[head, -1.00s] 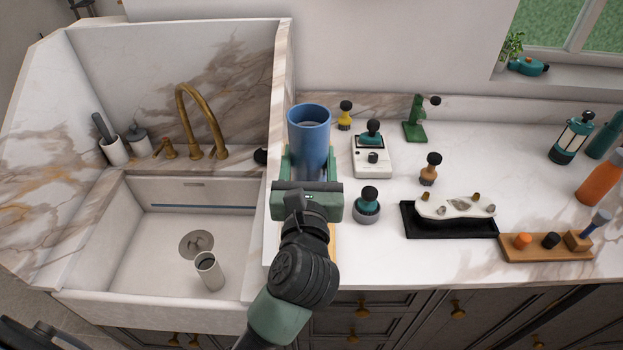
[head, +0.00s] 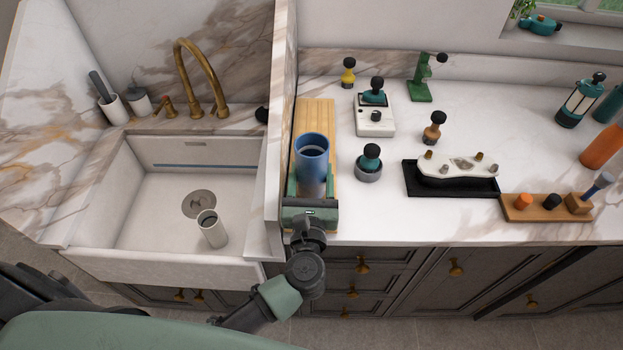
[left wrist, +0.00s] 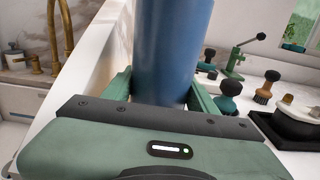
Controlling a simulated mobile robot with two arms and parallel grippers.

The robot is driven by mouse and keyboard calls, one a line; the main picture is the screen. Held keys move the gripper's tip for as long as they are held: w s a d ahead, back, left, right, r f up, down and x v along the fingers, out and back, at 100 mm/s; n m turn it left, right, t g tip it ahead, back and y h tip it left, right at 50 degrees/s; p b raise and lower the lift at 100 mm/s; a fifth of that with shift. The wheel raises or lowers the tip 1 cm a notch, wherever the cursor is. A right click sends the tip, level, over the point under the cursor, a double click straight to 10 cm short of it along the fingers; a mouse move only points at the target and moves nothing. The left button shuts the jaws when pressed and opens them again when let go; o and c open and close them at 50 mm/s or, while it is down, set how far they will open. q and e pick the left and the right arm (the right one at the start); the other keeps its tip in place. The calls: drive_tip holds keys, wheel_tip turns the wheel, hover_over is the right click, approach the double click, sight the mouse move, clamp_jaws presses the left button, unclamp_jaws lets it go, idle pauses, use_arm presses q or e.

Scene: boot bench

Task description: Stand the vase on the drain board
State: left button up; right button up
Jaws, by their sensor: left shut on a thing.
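The blue vase (head: 312,163), an open-topped cylinder, stands upright in my left gripper (head: 311,184). In the left wrist view the vase (left wrist: 172,50) rises between the two green fingers of the gripper (left wrist: 160,96), which are shut on it. The drain board (head: 317,112) is a pale wooden board on the counter just right of the sink wall. The vase is over the front half of the board. Its base is hidden by the gripper, so I cannot tell whether it touches the wood. My right gripper is not in view.
The raised sink wall (head: 272,160) runs close along the board's left. A grey canister with a dark knob (head: 369,163) and a white scale-like box (head: 375,118) stand close on the right. A pale cup (head: 211,229) is in the sink. The board's back half is clear.

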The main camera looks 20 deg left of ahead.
use_arm(q)
wheel_tip(320, 180, down, 2)
drive_tip(key=shift+w+f, duration=0.1)
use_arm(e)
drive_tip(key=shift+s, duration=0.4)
use_arm(q)
drive_tip(key=shift+f, duration=0.1)
drive_tip(key=o, duration=1.3)
drive_tip(key=shift+f, duration=0.15)
drive_tip(key=o, duration=0.4)
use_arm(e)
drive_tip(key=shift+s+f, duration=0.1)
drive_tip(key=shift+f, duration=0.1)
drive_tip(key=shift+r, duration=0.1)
